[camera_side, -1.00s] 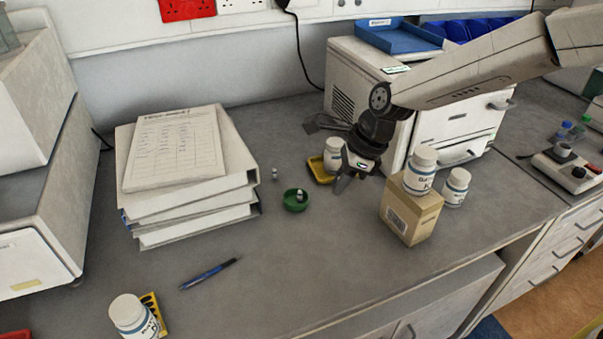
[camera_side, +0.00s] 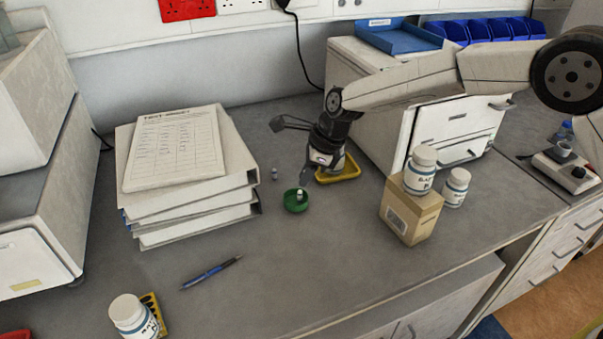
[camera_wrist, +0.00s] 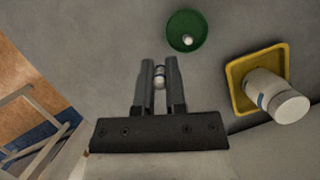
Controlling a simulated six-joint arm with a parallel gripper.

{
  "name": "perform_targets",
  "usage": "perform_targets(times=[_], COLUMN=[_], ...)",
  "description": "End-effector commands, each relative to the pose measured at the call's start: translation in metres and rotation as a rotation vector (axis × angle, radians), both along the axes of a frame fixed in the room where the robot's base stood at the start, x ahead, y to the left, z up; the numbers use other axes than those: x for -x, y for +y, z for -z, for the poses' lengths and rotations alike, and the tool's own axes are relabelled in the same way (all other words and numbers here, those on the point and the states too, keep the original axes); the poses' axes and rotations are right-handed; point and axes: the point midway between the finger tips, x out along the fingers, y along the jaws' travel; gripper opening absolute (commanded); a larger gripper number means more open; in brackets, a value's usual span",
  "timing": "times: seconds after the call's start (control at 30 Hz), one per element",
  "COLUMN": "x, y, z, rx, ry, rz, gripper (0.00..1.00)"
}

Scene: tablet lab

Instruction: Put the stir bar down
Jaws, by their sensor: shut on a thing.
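My gripper (camera_side: 303,180) is shut on a small pale stir bar (camera_wrist: 159,75), which shows between the two fingertips in the wrist view. In the side view I cannot make out the held bar. The fingertips are just behind a round green dish (camera_side: 295,207) on the bench and look a little above it; I cannot tell the exact height. A small white piece (camera_wrist: 187,39) lies in the green dish, which also shows ahead of the fingers in the wrist view (camera_wrist: 176,20). Another small greyish piece (camera_side: 275,174) stands on the bench left of the gripper.
A yellow tray (camera_side: 351,176) with a white bottle (camera_wrist: 277,97) is close right of the gripper. Stacked binders (camera_side: 195,215) stand left. A cardboard box (camera_side: 408,218) with a bottle on top (camera_side: 420,168) is right.

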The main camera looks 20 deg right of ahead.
Motion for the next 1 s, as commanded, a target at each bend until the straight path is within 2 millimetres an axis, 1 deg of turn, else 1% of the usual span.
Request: perform_targets(times=[0.03,0.2,0.4,0.5,0.6,1.0], x=[-0.004,-0.016,-0.031,-0.037,-0.040,-0.044], y=[0.002,0.006,0.012,0.014,0.015,0.017], z=[0.007,0.024,0.042,0.048,0.052,0.058], rx=[0.000,0.001,0.001,0.001,0.001,0.001], ry=[0.002,0.002,0.001,0.000,0.000,0.001], rz=[-0.001,-0.001,-0.001,-0.001,0.000,0.000], gripper=[0.00,0.00,0.00,0.00,0.00,0.00])
